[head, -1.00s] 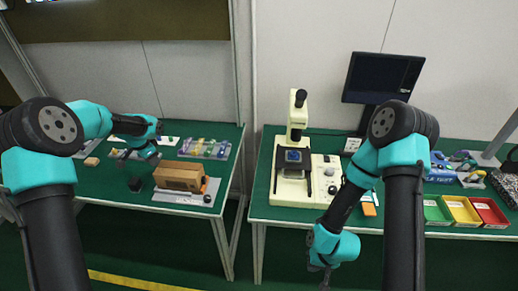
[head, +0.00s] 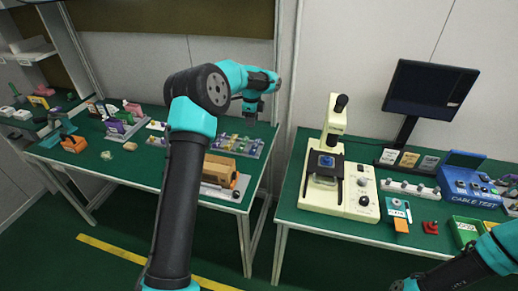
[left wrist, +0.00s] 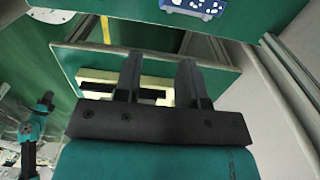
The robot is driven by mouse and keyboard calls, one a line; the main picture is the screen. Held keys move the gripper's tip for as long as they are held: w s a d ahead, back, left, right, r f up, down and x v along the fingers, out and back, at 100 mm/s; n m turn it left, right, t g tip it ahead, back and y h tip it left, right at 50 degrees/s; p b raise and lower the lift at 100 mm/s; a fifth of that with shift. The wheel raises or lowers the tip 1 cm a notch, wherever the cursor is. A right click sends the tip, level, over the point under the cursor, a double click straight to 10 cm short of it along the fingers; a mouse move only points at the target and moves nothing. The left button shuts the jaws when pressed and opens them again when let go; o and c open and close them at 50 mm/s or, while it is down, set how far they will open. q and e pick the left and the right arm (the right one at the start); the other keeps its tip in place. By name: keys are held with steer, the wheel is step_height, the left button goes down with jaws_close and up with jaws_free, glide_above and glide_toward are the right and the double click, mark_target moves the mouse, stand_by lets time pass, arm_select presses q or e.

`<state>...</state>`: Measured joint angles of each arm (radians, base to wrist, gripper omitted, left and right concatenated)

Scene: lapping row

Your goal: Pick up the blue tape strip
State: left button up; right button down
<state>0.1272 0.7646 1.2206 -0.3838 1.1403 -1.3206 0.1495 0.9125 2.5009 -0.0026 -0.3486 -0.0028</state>
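The small tray of coloured strips (head: 257,150) lies near the back right of the left green table in the head view. Yellow, green and purplish pieces show on it, but I cannot make out a blue tape strip for sure. My left gripper (head: 251,112) is above the back of that tray, clear of it. In the left wrist view, its two fingers (left wrist: 160,72) stand apart with nothing between them. My right gripper (head: 396,286) is at the bottom edge of the head view, mostly cut off, so its fingers do not show clearly.
An orange-brown block (head: 220,168) stands on a plate in front of the strips. A cream microscope (head: 333,130) stands on the right green table (head: 295,205), across a gap. A monitor (head: 430,88) and a blue cable-test case (head: 462,186) stand farther right.

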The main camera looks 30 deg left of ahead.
mark_target(255, 145)
arm_select(q)
step_height(255, 145, down, 12)
steer(key=shift+f, duration=0.1)
stand_by(0.5)
steer(key=shift+w+f, duration=0.1)
steer(key=shift+f, duration=2.5)
jaws_close()
